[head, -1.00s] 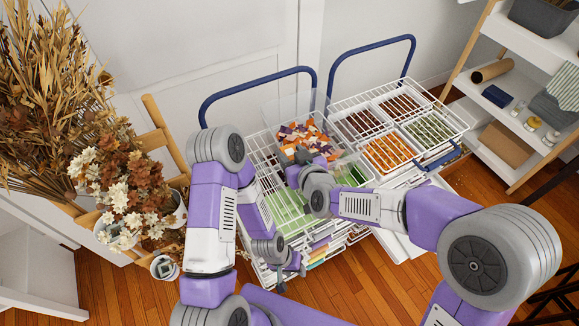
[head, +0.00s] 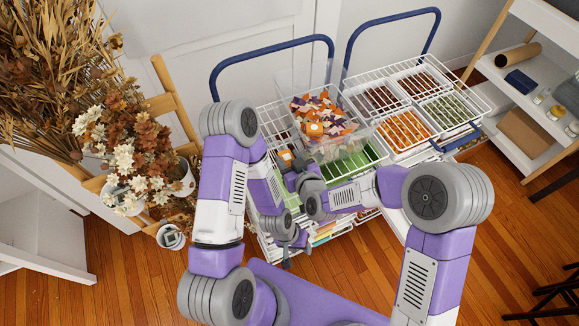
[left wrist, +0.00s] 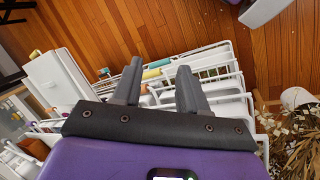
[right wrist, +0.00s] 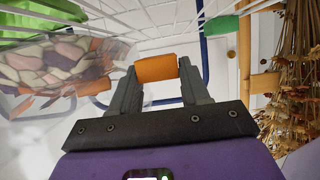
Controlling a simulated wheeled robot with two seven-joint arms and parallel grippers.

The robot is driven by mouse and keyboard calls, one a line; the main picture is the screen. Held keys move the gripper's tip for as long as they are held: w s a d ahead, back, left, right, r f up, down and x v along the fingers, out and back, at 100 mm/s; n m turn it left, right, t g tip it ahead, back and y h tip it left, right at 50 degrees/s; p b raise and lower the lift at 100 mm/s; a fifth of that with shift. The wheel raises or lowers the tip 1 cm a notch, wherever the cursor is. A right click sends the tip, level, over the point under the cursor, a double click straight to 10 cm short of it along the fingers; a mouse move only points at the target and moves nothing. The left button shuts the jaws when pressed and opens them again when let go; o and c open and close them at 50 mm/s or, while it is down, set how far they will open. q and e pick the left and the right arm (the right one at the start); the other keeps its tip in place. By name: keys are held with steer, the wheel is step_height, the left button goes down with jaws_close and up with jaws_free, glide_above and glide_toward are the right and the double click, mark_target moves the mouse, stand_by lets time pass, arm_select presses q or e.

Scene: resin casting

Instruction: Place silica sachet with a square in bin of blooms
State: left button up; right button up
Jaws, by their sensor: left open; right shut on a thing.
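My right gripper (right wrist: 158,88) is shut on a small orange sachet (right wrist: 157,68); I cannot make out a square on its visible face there. In the head view the held sachet (head: 286,156) is above the left wire basket, left of and in front of the clear bin. The clear bin (head: 349,148) holds orange, purple and cream petal-like pieces, apparently the blooms. An orange piece with a pale patch (head: 315,129) lies on top of them. The bin also shows in the right wrist view (right wrist: 122,50). My left gripper (left wrist: 160,78) is open and empty, low beside the trolley's front.
The right wire basket (head: 470,105) holds trays of dark red, brown, orange and green material. Green trays (head: 362,157) lie in the left basket. Blue trolley handles (head: 270,48) rise behind. Dried flowers (head: 120,150) stand left, a white shelf (head: 535,95) right.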

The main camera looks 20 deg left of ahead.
steer(key=shift+f, duration=1.7)
steer(key=shift+f+b, duration=0.25)
steer(key=shift+b, duration=0.3)
steer(key=o, duration=0.7)
steer(key=shift+o, duration=0.2)
steer(key=shift+r, duration=0.1)
steer(key=shift+r, duration=0.1)
steer(key=shift+d+r+p, duration=0.1)
steer(key=shift+r+p, duration=0.05)
steer(key=shift+p, duration=0.25)
steer(key=v, duration=1.1)
steer(key=shift+s+d+p, duration=0.25)
steer(key=shift+p, duration=0.15)
